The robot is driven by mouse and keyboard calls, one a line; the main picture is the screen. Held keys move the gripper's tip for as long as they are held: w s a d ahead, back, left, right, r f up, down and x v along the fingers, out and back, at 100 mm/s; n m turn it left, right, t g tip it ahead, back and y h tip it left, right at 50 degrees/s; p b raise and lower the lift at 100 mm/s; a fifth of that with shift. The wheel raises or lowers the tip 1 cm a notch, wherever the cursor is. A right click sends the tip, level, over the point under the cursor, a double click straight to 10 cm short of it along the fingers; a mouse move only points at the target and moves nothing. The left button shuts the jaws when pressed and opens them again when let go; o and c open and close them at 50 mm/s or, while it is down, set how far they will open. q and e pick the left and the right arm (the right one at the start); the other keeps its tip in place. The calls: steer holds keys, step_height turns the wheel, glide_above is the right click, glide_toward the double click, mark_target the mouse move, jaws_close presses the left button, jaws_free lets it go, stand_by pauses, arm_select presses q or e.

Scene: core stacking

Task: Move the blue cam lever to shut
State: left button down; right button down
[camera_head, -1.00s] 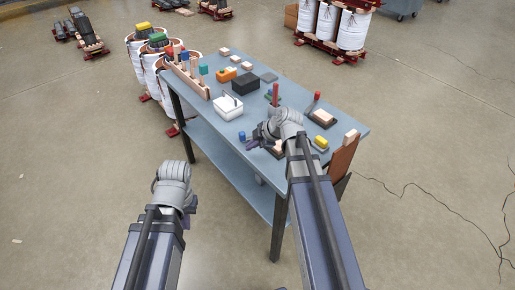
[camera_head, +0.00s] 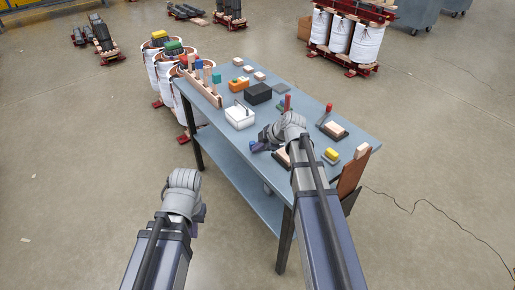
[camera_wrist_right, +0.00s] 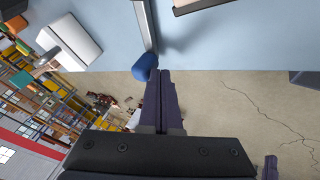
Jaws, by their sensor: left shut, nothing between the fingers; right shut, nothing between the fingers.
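The blue cam lever shows in the right wrist view as a blue knob (camera_wrist_right: 145,67) at the end of a grey metal bar (camera_wrist_right: 142,22). In the head view the blue knob (camera_head: 253,147) is at the table's near edge, left of my right gripper (camera_head: 264,147). In the wrist view my right gripper (camera_wrist_right: 161,75) is shut and empty, its fingertips right beside the knob. I cannot tell whether they touch. The lever's base is mostly hidden by my right arm in the head view. My left gripper (camera_head: 200,213) is low, off the table's near side.
On the blue-grey table (camera_head: 226,138) are a white box (camera_head: 240,117), a black box (camera_head: 258,93), red-handled levers (camera_head: 287,102) (camera_head: 328,108), a yellow block (camera_head: 332,154) and a wooden peg rack (camera_head: 202,88). The floor left of the table's near side is clear.

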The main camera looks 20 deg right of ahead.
mark_target(251, 142)
steer(key=shift+w+a+m+t+h, duration=0.3)
steer(key=shift+w+m+h, duration=0.2)
steer(key=shift+w+m, duration=0.3)
steer(key=w+m, duration=0.1)
steer(key=w+m+h, duration=0.1)
steer(key=m, duration=0.1)
steer(key=shift+a+t+h, duration=0.15)
steer(key=shift+t+h, duration=0.15)
steer(key=w+m+h, duration=0.1)
steer(key=m, duration=0.1)
steer(key=w+m+h, duration=0.1)
steer(key=w+m, duration=0.1)
steer(key=shift+w+d+h, duration=0.25)
steer(key=shift+d+h, duration=0.1)
steer(key=shift+h, duration=0.05)
steer(key=shift+w+d+m, duration=0.3)
steer(key=shift+w+d, duration=0.8)
steer(key=shift+w, duration=0.3)
